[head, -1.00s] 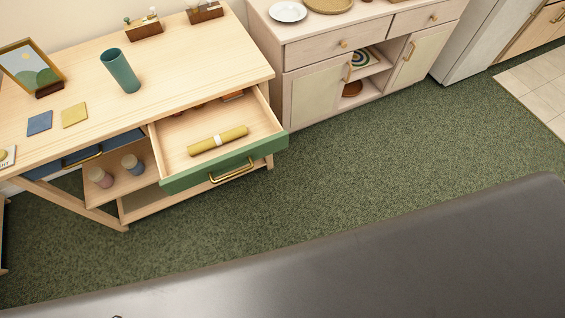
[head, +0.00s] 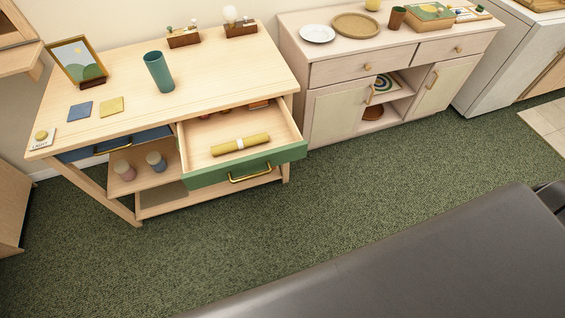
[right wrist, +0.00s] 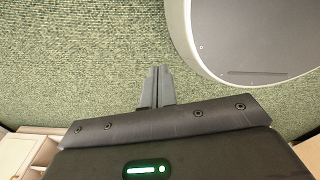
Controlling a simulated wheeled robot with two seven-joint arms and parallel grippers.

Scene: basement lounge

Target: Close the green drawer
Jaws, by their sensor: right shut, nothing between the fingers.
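The green drawer (head: 207,176) stands pulled out of the wooden table (head: 115,117) in the head view. Its front is green with a brass handle (head: 250,174). A yellow roll with a pale band (head: 240,144) lies inside it, and small items sit at the back. My right gripper (right wrist: 158,72) shows in the right wrist view, shut and empty, over the green carpet and apart from the drawer. My left gripper is not in view.
A blue drawer (head: 128,142) sits left of the green one, above a shelf with two small shakers. A teal cup (head: 159,72) and a picture frame (head: 76,62) stand on the tabletop. A sideboard (head: 322,72) stands to the right. Carpet (head: 330,205) before the table is clear.

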